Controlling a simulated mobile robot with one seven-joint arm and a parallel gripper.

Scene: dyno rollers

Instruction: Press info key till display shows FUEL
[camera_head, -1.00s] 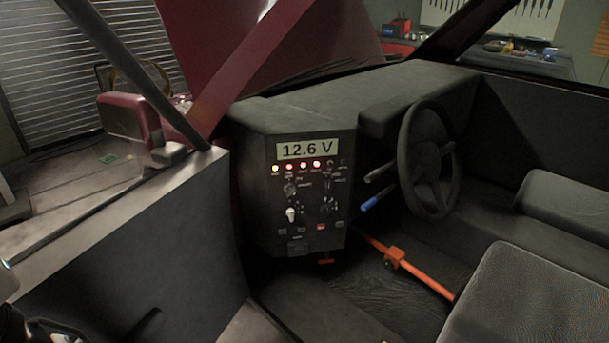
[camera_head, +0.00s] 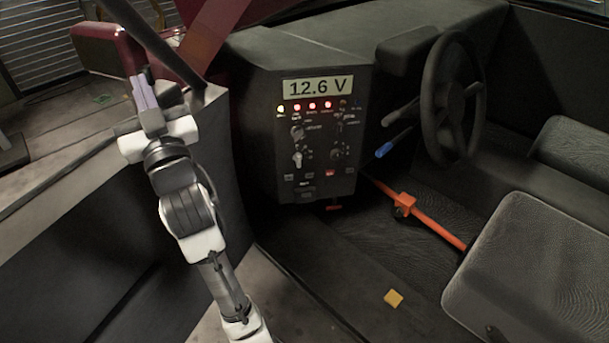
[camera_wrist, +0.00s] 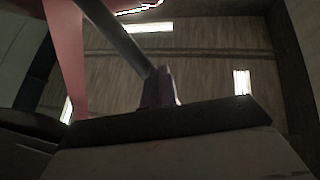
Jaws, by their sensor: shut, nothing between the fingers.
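The dark control panel (camera_head: 264,130) stands at the left end of the dashboard in the head view. Its display (camera_head: 318,87) reads "12.6 V". Small keys (camera_head: 309,183) sit along the panel's lower edge. Their labels are too small to read, so I cannot tell which is the info key. My gripper (camera_head: 143,92) is shut and empty, pointing up, left of the panel and well apart from it, near the windscreen pillar. Its purplish fingers also show in the wrist view (camera_wrist: 161,87), where the panel is not visible.
A steering wheel (camera_head: 452,95) and a blue-tipped lever (camera_head: 384,150) are right of the panel. An orange bar (camera_head: 435,228) crosses the footwell. A grey door (camera_head: 80,240) stands left, and a seat (camera_head: 535,265) right.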

